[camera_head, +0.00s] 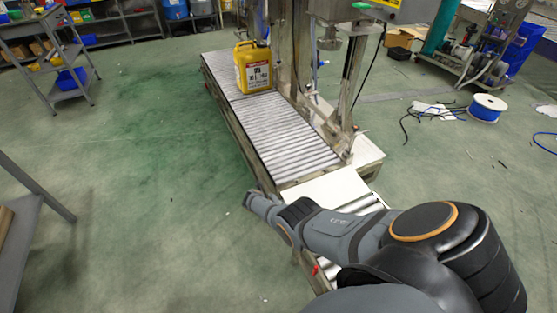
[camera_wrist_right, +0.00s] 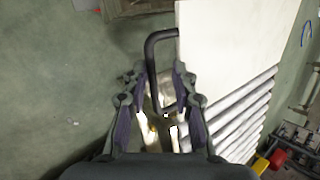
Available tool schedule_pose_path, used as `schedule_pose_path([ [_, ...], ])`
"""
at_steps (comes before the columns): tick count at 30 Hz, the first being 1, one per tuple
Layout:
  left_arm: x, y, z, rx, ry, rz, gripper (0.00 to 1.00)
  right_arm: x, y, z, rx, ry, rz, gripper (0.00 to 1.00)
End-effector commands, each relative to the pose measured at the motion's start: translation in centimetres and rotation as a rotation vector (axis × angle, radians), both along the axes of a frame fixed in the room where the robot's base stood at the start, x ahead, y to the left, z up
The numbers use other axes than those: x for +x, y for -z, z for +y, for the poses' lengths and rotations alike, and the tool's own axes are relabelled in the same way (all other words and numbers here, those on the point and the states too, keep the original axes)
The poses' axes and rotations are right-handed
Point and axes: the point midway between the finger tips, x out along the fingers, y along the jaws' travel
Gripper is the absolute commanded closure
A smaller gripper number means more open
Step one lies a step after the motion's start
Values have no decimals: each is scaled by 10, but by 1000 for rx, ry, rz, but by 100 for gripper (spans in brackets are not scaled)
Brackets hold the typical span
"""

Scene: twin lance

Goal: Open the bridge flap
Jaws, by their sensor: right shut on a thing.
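The bridge flap (camera_head: 333,188) is a flat white panel between the far roller section and the near rollers, and it looks about level. It also fills the upper right of the right wrist view (camera_wrist_right: 230,45). A black bar handle (camera_wrist_right: 151,50) stands out from the flap's left edge. My left gripper is in neither view.
A yellow canister (camera_head: 253,68) stands on the far roller conveyor (camera_head: 285,140). A steel machine frame rises along the conveyor's right side. Near rollers (camera_head: 362,205) lie partly under my arm. The green floor left of the conveyor is clear.

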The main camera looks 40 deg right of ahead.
Motion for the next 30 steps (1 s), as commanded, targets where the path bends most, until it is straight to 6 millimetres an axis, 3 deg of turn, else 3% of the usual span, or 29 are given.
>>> schedule_pose_path([
  [8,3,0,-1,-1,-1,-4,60,-3,-1,-7,-12,5,6,82],
  [17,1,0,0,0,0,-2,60,-3,-16,5,-13,5,3,82],
  [30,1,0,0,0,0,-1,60,-7,-81,56,-2,1,1,82],
])
